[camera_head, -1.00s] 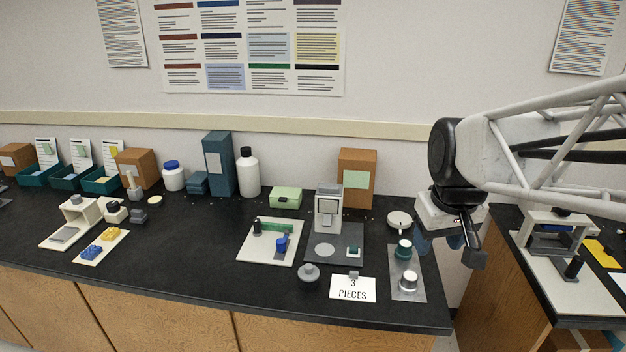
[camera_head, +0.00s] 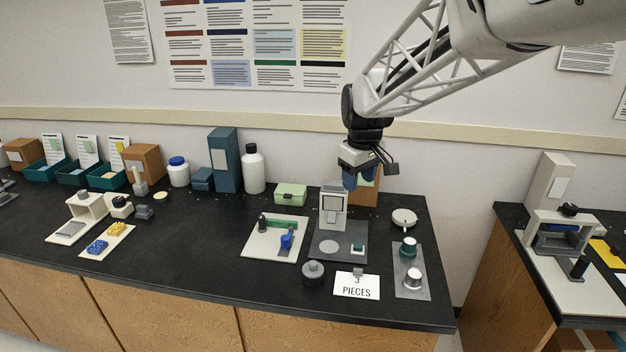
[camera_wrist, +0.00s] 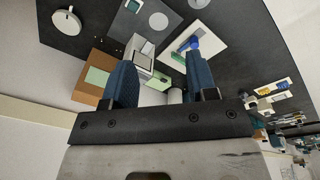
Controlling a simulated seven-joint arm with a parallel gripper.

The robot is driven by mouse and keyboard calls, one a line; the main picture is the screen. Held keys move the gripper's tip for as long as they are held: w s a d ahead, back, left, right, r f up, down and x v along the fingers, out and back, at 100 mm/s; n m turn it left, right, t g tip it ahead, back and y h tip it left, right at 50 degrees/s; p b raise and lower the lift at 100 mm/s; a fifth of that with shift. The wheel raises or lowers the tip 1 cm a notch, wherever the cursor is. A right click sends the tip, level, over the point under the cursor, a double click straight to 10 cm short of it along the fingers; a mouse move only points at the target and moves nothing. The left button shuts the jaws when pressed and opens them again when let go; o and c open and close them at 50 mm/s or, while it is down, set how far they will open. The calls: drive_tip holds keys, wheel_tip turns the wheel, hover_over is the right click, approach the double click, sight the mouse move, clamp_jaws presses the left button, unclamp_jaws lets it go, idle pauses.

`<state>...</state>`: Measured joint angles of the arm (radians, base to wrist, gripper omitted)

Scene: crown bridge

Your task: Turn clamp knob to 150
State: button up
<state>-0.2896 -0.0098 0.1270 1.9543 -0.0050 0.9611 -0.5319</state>
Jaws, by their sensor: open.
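No label marks the clamp knob, and I cannot tell which part it is. A dark green knob (camera_head: 408,247) and a silver-white knob (camera_head: 412,279) stand on a grey plate (camera_head: 400,290) at the bench's right end. A blue part (camera_head: 287,241) stands on a white board (camera_head: 262,250) beside a green strip; this blue part also shows in the wrist view (camera_wrist: 192,44). My gripper (camera_head: 361,179) is open and empty, above the back of the bench in front of the brown box. Its blue fingers (camera_wrist: 161,78) are apart in the wrist view.
A white upright device (camera_head: 333,208) stands below my gripper on a dark plate. The brown box (camera_head: 366,190) is close behind. A white round dish (camera_head: 404,218) and a "3 PIECES" card (camera_head: 357,287) are nearby. A gap separates the right bench (camera_head: 510,250).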

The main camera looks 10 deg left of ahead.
drive_tip(key=w+a+f+n, duration=0.2)
drive_tip(key=w+a+f, duration=0.2)
drive_tip(key=w+a, duration=0.25)
drive_tip(key=w+a+f+n, duration=0.2)
drive_tip(key=w+a+f, duration=0.25)
drive_tip(key=a, duration=0.35)
drive_tip(key=n+g, duration=0.1)
drive_tip(key=n, duration=0.4)
hover_over(261, 216)
wheel_tip(261, 216, down, 12)
drive_tip(key=shift+s+d+f, duration=0.1)
drive_tip(key=shift+f, duration=0.1)
drive_tip(key=shift+f, duration=0.15)
drive_tip(key=shift+f, duration=3.75)
drive_tip(key=shift+c, duration=0.2)
drive_tip(key=c, duration=0.9)
